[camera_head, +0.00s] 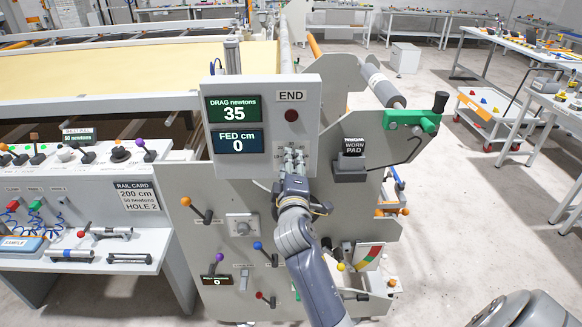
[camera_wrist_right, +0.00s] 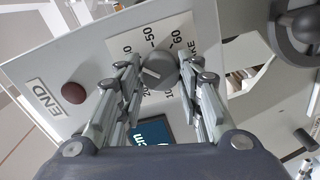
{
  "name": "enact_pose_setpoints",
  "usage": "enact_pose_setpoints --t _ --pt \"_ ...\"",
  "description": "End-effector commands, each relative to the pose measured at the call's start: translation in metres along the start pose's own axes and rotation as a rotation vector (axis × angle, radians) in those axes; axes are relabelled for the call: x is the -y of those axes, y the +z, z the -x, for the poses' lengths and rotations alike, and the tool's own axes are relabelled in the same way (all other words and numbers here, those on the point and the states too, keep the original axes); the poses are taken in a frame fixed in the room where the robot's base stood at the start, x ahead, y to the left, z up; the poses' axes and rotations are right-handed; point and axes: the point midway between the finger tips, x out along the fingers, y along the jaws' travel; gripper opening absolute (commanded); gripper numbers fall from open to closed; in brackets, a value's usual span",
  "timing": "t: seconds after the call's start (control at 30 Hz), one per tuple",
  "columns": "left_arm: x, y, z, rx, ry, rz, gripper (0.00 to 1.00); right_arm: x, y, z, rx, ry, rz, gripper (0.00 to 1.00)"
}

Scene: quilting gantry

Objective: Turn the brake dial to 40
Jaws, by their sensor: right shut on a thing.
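The brake dial (camera_wrist_right: 159,72) is a round grey knob on a pale scale plate in the right wrist view. Its white pointer mark faces left in that picture, between the 50 and the 20; the figures there are hidden by a finger. My right gripper (camera_wrist_right: 160,80) is shut on the dial, one finger on each side. In the head view my right gripper (camera_head: 291,158) is at the lower right of the grey display panel (camera_head: 305,88) and hides the dial. The drag display (camera_head: 234,109) reads 35 newtons. My left gripper is not in view.
The fed display (camera_head: 234,141) reads 0 cm. A dark red END button (camera_head: 291,115) sits above my gripper. A worn pad block (camera_head: 351,166) is close on the right. A rail card (camera_head: 136,196) reads 200 cm, 50 newtons, hole 2.

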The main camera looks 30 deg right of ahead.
Motion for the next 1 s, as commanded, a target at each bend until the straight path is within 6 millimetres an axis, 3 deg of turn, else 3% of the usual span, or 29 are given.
enact_pose_setpoints --t 0.53,0.57,0.63,1.0 --pt "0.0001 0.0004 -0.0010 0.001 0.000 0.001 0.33 0.0002 0.0004 -0.0001 0.001 -0.001 -0.026 0.10" --pt "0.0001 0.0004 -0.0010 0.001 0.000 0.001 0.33 0.0002 0.0004 -0.0001 0.001 -0.001 -0.026 0.38" --pt "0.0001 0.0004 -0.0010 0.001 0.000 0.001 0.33 0.0002 0.0004 -0.0001 0.001 -0.001 -0.025 0.54" --pt "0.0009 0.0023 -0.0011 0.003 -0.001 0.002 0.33 0.0003 0.0001 0.0020 0.000 -0.001 -0.025 0.54"
